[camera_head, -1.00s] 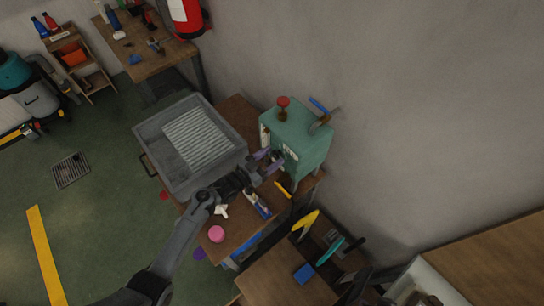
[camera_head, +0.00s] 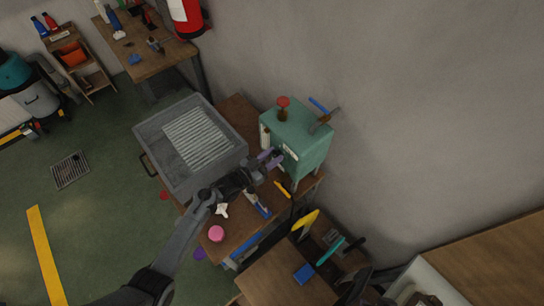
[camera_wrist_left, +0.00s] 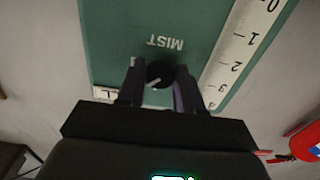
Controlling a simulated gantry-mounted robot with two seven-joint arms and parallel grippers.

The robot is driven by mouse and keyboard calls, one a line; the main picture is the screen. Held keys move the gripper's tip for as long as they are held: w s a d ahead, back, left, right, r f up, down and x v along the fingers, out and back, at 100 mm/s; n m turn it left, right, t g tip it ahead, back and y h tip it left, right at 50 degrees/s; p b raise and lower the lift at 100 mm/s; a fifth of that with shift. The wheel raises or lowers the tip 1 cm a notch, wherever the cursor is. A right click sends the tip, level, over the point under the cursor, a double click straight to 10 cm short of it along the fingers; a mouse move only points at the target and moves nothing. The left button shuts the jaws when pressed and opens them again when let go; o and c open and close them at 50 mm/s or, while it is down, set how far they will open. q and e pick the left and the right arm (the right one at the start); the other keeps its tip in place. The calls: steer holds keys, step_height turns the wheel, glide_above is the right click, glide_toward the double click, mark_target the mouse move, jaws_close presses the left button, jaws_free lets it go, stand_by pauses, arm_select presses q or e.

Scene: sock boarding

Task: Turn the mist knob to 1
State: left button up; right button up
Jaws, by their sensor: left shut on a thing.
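The green box (camera_head: 305,145) with a red-topped part stands against the wall in the head view. In the left wrist view its green panel (camera_wrist_left: 115,35) shows the word MIST, upside down, beside a black round knob (camera_wrist_left: 159,74) with a white pointer line. The pointer slants toward the lower left of the picture. My left gripper (camera_wrist_left: 158,80) is shut on the knob, a finger on each side; it also shows in the head view (camera_head: 275,160) at the box's front face. My right gripper is not seen clearly in any view.
A white scale strip (camera_wrist_left: 238,55) with numbers runs beside the knob. A grey tray (camera_head: 160,165) stands left of the box on a wooden table. A pink round thing (camera_head: 216,233) and a yellow tool (camera_head: 283,188) lie near my left arm.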

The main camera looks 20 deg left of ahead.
arm_select(q)
steer(key=shift+n, duration=0.3)
steer(key=n+p, duration=0.1)
steer(key=n, duration=0.3)
steer(key=shift+r+n+p, duration=0.1)
steer(key=shift+n+p, duration=0.2)
steer(key=shift+p, duration=0.05)
steer(key=shift+n+p, duration=0.5)
steer(key=shift+n, duration=1.3)
steer(key=o, duration=1)
steer(key=shift+s, duration=0.1)
